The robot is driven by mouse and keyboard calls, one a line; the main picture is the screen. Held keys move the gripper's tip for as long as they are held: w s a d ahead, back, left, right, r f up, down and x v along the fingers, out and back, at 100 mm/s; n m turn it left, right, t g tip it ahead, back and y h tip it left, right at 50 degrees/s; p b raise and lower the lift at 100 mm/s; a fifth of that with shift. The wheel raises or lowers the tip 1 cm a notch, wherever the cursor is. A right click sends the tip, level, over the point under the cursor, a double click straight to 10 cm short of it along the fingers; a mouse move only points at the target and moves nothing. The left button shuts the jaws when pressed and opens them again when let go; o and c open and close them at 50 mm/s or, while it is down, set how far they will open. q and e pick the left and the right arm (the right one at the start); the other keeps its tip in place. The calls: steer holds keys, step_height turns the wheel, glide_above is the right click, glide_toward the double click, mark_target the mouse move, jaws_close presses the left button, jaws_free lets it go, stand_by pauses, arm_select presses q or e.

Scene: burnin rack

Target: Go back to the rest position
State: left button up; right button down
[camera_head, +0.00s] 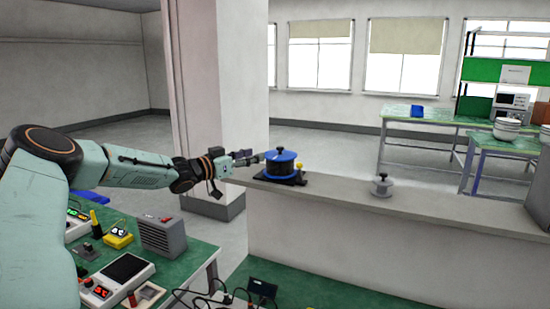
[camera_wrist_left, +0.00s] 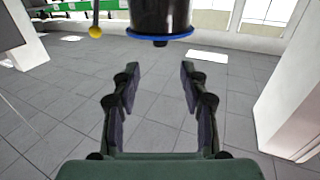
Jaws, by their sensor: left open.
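My left arm reaches in from the left in the head view. Its gripper (camera_head: 248,158) is beside the left side of a blue and black round device with a knob on top (camera_head: 281,163); whether they touch is unclear there. In the left wrist view the gripper (camera_wrist_left: 160,76) is open, with nothing between its fingers. The dark body of the device (camera_wrist_left: 160,15), with its blue rim, shows beyond the fingertips at the top. A yellow ball on a thin rod (camera_wrist_left: 95,31) shows left of it. My right gripper is in neither view.
The device stands on a long grey ledge (camera_head: 390,213). A small grey knobbed object (camera_head: 381,185) stands farther right on it. A white pillar (camera_head: 215,90) rises behind my left gripper. A green table (camera_head: 190,249) with instruments is below my arm. Benches (camera_head: 430,125) stand back right.

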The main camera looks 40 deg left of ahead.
arm_select(q)
steer(key=d+f+g+h, duration=0.1)
steer(key=d+f+g, duration=0.1)
steer(key=d+f, duration=0.5)
steer(key=d+f+g+h, duration=0.15)
steer(key=d+f, duration=0.25)
steer(key=d, duration=0.6)
steer(key=d+f+g, duration=0.2)
steer(key=d+f, duration=0.3)
steer(key=d, duration=0.4)
steer(key=s+d+f+n+g, duration=0.1)
steer(key=s+d+f+g, duration=0.1)
steer(key=s+d+f, duration=0.35)
steer(key=s+d+f+n+g+y, duration=0.1)
steer(key=s+d+f+g, duration=0.25)
steer(key=s+f, duration=0.4)
steer(key=s+d+f+g, duration=0.2)
steer(key=s+d+f, duration=0.2)
steer(key=s+f, duration=0.35)
steer(key=s+f+g+y, duration=0.3)
steer(key=s+g, duration=0.2)
steer(key=s, duration=1.6)
step_height(320, 180, down, 24)
steer(key=b, duration=2.4)
steer(key=shift+s, duration=0.2)
